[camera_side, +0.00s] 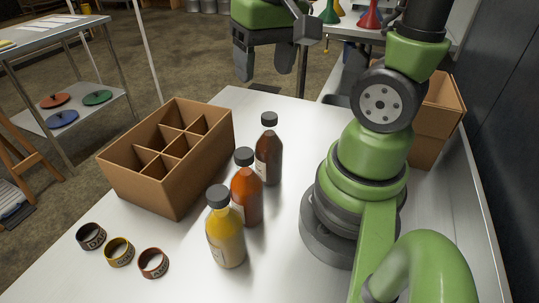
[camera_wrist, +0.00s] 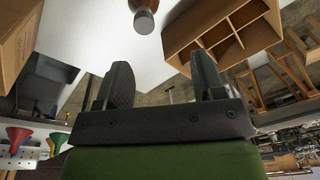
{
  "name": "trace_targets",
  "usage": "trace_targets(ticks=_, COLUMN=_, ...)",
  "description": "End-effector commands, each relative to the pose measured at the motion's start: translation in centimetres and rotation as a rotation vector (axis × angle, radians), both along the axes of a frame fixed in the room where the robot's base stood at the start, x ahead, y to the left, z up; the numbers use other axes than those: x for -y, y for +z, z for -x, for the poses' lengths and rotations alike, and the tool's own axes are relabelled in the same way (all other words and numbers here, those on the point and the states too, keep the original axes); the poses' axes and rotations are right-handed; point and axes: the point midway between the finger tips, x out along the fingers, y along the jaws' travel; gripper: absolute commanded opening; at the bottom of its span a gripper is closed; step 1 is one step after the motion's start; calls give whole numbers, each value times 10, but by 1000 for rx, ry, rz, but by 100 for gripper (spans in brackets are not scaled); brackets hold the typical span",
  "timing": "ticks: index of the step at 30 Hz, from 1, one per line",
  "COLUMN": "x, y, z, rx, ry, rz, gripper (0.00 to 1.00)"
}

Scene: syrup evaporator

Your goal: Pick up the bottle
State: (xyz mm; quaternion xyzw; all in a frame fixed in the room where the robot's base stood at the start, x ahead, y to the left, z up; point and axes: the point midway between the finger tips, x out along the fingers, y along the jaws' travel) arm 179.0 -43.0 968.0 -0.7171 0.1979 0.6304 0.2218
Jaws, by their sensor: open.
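Three bottles with black caps stand upright in a row on the white table: a yellow bottle (camera_side: 226,238) nearest, an amber-red bottle (camera_side: 246,196) in the middle, and a dark brown bottle (camera_side: 268,156) farthest. My gripper (camera_side: 264,80) is open and empty, raised above and beyond the far end of the table, apart from all the bottles. In the wrist view, my gripper (camera_wrist: 164,88) shows its two fingers spread with nothing between them. One dark-capped bottle (camera_wrist: 144,18) shows at the top edge there, partly cut off; I cannot tell which one.
A divided cardboard box (camera_side: 150,195) stands left of the bottles, its visible compartments empty. Three labelled rings, including a dark ring (camera_side: 90,237), lie at the front left. Another cardboard box (camera_side: 452,108) stands behind my arm.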

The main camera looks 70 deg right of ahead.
Motion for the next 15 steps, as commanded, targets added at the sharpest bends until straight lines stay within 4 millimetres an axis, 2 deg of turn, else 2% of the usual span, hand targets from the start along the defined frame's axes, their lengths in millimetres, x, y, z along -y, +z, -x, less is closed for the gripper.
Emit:
trace_targets(ticks=1, x=7, y=-9, z=0, rx=-52, ry=-22, rz=-1, gripper=62)
trace_targets(ticks=6, x=19, y=-24, z=0, rx=-131, ry=-52, rz=-2, gripper=62)
trace_targets(ticks=15, x=19, y=-60, z=1, rx=-139, ry=-53, rz=-3, gripper=62)
